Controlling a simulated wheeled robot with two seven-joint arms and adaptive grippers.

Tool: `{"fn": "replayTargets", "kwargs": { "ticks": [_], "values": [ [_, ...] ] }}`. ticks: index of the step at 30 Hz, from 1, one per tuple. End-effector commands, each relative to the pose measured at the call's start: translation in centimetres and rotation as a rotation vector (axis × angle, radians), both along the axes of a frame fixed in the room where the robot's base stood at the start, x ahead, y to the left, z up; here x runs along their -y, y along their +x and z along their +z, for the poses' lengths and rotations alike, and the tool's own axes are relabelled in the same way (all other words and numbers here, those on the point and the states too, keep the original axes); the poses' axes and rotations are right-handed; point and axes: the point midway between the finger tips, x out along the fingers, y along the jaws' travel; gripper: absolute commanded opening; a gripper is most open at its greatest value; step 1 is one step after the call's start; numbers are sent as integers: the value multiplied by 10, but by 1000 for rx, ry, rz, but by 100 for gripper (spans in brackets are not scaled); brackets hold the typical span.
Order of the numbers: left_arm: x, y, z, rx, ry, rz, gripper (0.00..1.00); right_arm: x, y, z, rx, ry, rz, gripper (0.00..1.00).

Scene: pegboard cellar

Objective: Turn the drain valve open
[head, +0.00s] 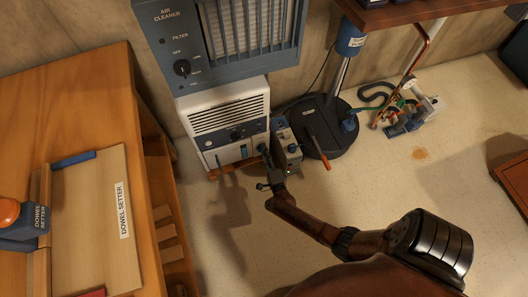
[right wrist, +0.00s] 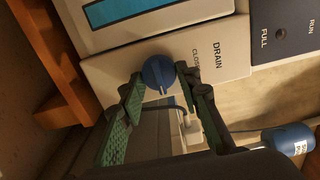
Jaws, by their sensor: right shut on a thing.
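The drain valve is a round blue knob (right wrist: 157,72) on a pale plate of a white unit. A light mark shows on its lower edge in the right wrist view. The plate reads DRAIN, with a partly covered word beginning CLOS beside the knob. My right gripper (right wrist: 160,78) has its green-padded fingers on either side of the knob and is shut on it. In the head view the right gripper (head: 268,164) is at the lower right front of the white unit (head: 228,115) and hides the knob. My left gripper is not in view.
A blue-grey air cleaner (head: 225,40) is above the unit. A wooden bench (head: 85,85) stands at left. A small grey device (head: 287,150) and a round black base (head: 325,115) are close to the right gripper. Open floor (head: 440,190) lies at right.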

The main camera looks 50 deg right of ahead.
Motion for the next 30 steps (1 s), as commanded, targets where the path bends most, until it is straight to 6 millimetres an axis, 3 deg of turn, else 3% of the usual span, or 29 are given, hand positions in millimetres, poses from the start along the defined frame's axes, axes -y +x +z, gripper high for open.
{"fn": "replayTargets", "kwargs": {
  "ticks": [9, 10, 17, 26, 30],
  "values": [
    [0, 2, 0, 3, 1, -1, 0, -3, 0, -2, -2, 6, 3, 7],
    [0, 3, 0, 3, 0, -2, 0, -3, 0, -2, -2, 6, 3, 31],
    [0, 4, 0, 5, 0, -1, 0, -1, -1, -1, -2, 3, 1, 47],
    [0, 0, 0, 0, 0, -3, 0, -1, -2, -1, -1, 2, 0, 47],
    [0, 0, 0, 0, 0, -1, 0, -8, -13, -2, -2, 2, 0, 47]
  ]
}}
